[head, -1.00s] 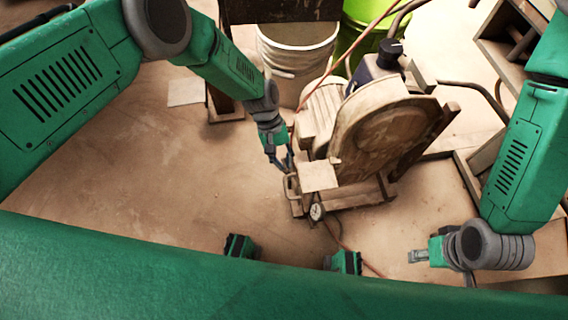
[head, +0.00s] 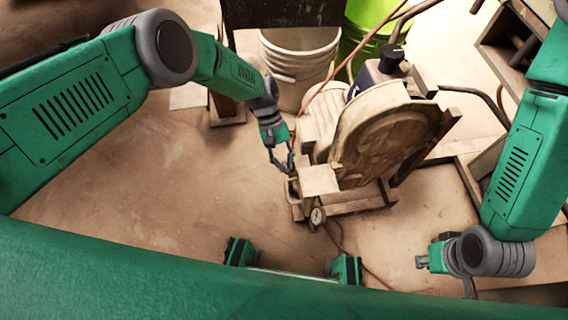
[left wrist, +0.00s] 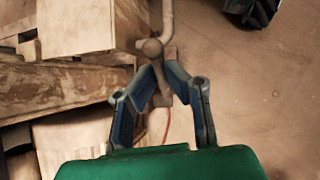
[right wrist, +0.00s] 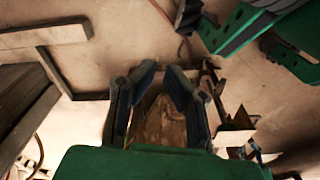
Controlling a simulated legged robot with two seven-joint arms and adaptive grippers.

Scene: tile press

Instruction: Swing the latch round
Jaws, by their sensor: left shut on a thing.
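The latch (left wrist: 167,88) shows in the left wrist view as a dull metal bar with a rounded knob and a bent rod running up from it. My left gripper (left wrist: 166,72) is shut on this bar just below the knob. In the head view my left gripper (head: 281,168) is at the front left corner of the press (head: 388,135), beside its small square block (head: 319,179); the latch is mostly hidden there. My right gripper (head: 422,262) is apart from the press at the lower right. In the right wrist view its fingers (right wrist: 162,72) are parted and empty.
A white bucket (head: 297,55) and a green bucket (head: 365,30) stand behind the press. A round gauge (head: 317,215) sits at its front, with a reddish cord (head: 350,253) on the floor. Wooden frames (head: 470,175) lie to the right. The floor left of the press is clear.

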